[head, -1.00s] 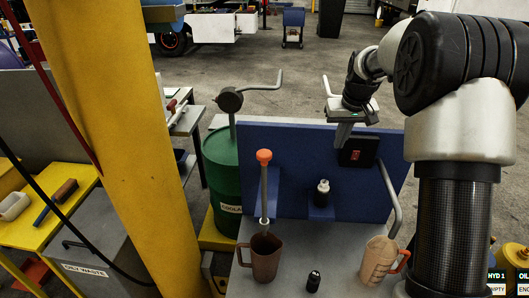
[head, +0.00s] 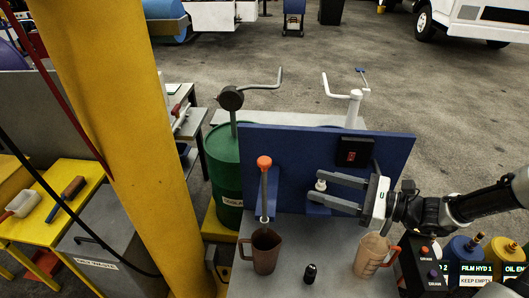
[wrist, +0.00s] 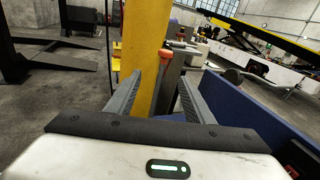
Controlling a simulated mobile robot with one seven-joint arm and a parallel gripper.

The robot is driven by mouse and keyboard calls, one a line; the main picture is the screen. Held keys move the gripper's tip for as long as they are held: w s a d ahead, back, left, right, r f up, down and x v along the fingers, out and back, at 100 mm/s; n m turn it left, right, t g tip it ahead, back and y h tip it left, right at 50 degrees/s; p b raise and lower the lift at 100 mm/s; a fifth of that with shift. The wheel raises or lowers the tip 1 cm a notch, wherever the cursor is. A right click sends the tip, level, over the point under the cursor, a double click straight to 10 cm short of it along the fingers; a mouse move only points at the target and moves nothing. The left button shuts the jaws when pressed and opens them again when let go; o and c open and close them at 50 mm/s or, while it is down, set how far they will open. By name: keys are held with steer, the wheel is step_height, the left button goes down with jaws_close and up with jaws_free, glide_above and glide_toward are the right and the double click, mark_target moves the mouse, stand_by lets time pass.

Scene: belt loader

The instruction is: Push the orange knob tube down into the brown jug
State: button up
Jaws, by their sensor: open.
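The orange knob (head: 264,162) tops an upright grey tube (head: 263,192) in front of the blue panel. The brown jug (head: 266,254) stands below it on the bench; the tube's lower end shows at the jug's back rim, and I cannot tell whether it is inside. My gripper (head: 312,185) is open and empty, level, right of the tube and apart from it, fingers pointing left towards it. In the wrist view the orange knob (wrist: 166,56) shows beyond and between the open fingertips (wrist: 160,76).
The blue panel (head: 290,140) rises behind; a green drum (head: 222,165) stands left.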

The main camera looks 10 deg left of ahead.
steer(key=r+m, duration=0.1)
steer(key=t, duration=0.1)
glide_toward(265, 160)
steer(key=x, duration=1)
steer(key=shift+a+f, duration=0.1)
jaws_close()
